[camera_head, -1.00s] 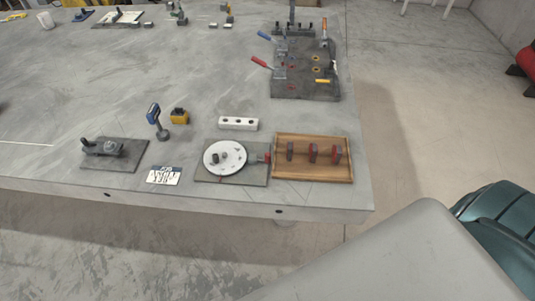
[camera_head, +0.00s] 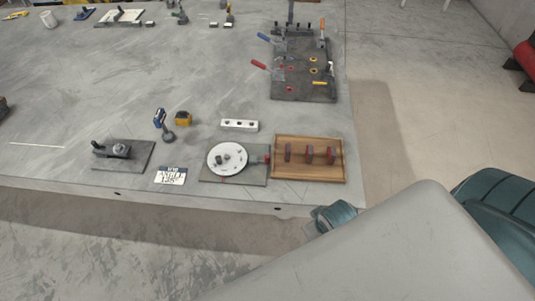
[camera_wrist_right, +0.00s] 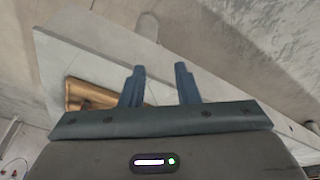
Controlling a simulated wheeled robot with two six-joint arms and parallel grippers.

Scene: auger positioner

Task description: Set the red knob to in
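The red knob (camera_head: 266,158) sits at the right side of a white round dial plate (camera_head: 227,159) on a dark square base (camera_head: 233,177) near the table's front edge. Its exact setting is too small to tell. My right gripper shows in the right wrist view (camera_wrist_right: 160,85) with its two blue-grey fingers apart and nothing between them. My left gripper is not in view.
A wooden tray (camera_head: 344,169) with several dark and red pieces stands right beside the dial base. A white block (camera_head: 239,125) lies behind it, a label card (camera_head: 170,176) to the left. A clamp base (camera_head: 140,158) stands farther left. Open floor lies right of the table.

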